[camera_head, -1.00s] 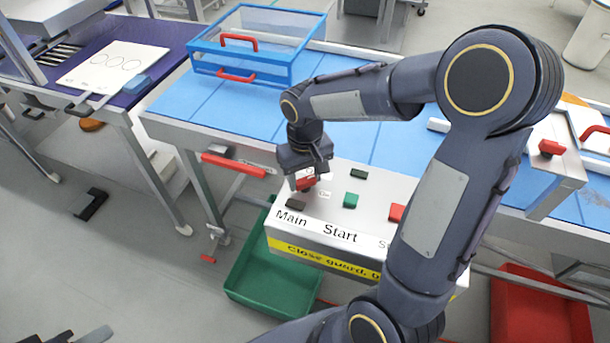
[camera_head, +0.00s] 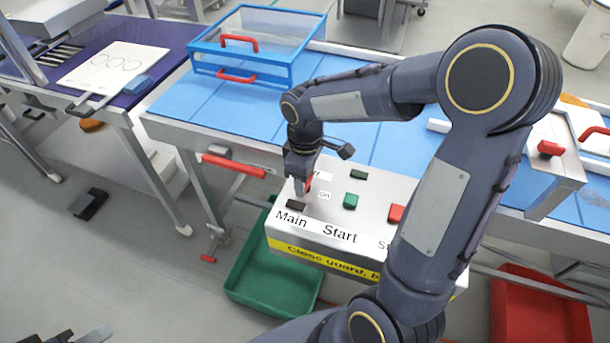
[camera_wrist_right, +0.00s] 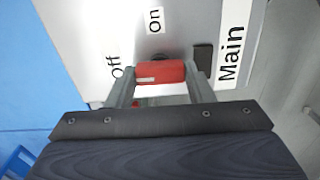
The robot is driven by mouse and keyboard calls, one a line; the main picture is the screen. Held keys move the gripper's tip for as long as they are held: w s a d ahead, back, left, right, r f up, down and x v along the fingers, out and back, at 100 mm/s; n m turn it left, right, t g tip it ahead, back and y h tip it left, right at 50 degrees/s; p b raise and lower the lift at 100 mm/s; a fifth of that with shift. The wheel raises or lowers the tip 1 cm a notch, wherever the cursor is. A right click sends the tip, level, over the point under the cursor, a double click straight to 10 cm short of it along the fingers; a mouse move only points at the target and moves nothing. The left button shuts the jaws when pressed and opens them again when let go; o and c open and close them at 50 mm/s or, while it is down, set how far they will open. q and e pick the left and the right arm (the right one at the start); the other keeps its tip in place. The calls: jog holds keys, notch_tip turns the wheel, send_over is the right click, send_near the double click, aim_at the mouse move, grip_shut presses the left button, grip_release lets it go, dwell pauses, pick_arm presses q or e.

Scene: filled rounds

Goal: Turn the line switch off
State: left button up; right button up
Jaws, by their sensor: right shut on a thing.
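The line switch is a red handle (camera_head: 309,183) on top of the grey control box (camera_head: 340,225), near its "Main" label (camera_head: 291,218). My right gripper (camera_head: 304,186) comes down on it from above. In the right wrist view the red handle (camera_wrist_right: 160,72) sits between the two fingers, which are shut on it. "Off" (camera_wrist_right: 117,68) and "On" (camera_wrist_right: 155,20) labels show beside it. I cannot tell exactly which label the handle points to. Part of my left gripper (camera_head: 88,336) may show at the bottom left edge, too cut off to read.
A green button (camera_head: 350,201) and a red button (camera_head: 396,213) are on the box, right of the switch. A blue-framed clear guard (camera_head: 250,45) stands behind on the blue belt. A green bin (camera_head: 262,285) and a red bin (camera_head: 540,305) are below.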

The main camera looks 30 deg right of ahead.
jog(key=shift+o, duration=0.2)
jog(key=shift+r+n, duration=0.1)
jog(key=shift+n, duration=0.2)
jog(key=o, duration=1)
jog(key=shift+c, duration=0.2)
notch_tip(320, 180, up, 8)
jog(key=shift+f, duration=0.1)
jog(key=s+a+m+t+y, duration=0.2)
jog(key=s+m, duration=0.3)
jog(key=s, duration=0.3)
jog(key=s+a+m+t+y, duration=0.1)
jog(key=s+a+m+t, duration=0.1)
jog(key=s+m, duration=0.3)
jog(key=s+t, duration=0.1)
jog(key=s, duration=0.3)
jog(key=shift+t+y, duration=0.3)
jog(key=shift+y, duration=0.1)
